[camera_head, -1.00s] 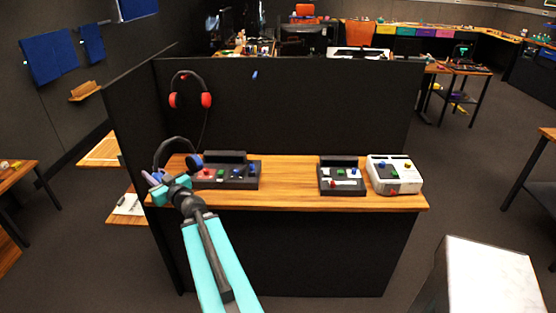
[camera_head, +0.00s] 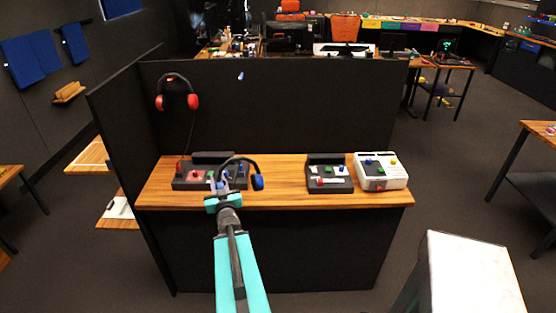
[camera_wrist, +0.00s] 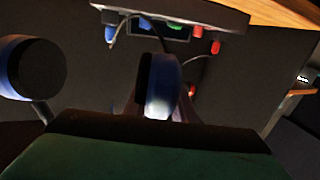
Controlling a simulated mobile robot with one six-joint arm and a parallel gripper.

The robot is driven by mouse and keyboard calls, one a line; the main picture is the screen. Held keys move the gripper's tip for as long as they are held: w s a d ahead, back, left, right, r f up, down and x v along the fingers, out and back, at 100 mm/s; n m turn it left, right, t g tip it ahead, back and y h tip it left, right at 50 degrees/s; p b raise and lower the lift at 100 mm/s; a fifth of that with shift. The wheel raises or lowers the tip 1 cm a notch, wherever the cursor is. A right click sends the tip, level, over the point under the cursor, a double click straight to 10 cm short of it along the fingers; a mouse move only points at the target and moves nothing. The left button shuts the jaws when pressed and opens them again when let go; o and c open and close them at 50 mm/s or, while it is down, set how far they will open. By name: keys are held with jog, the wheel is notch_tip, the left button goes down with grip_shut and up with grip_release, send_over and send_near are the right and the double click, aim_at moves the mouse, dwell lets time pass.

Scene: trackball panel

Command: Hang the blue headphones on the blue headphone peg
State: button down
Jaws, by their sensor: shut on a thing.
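The blue headphones have a black band and blue ear cups. My gripper (camera_head: 221,188) is shut on them near one ear cup and holds them in front of the left control panel. The free ear cup (camera_head: 258,182) is on the right, with the band arching above. In the wrist view, one blue ear cup (camera_wrist: 163,88) is at the jaws and the other ear cup (camera_wrist: 35,68) is at the left. The blue headphone peg (camera_head: 241,76) is small and bare, high on the dark partition, above and behind the headphones. The fingertips are partly hidden.
Red headphones (camera_head: 178,93) hang on the partition left of the blue peg, with a cable hanging down. The left control panel (camera_head: 183,183), a middle panel (camera_head: 328,178) and a white panel (camera_head: 380,170) stand on the wooden desk (camera_head: 282,190). The partition around the blue peg is clear.

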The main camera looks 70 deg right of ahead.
aim_at(257, 179)
jog(key=s+d+f+m+g+h, duration=0.1)
jog(key=s+d, duration=0.1)
jog(key=s, duration=0.3)
jog(key=s+d+f+m+g+h+p, duration=0.1)
jog(key=s+d+g, duration=0.1)
jog(key=s, duration=0.4)
jog(key=s+d+f+m+g+p, duration=0.1)
jog(key=s+d+g, duration=0.1)
jog(key=s, duration=0.3)
jog(key=shift+s+f+m+h, duration=0.3)
jog(key=shift+s+f+h, duration=0.1)
jog(key=shift+w+f, duration=0.1)
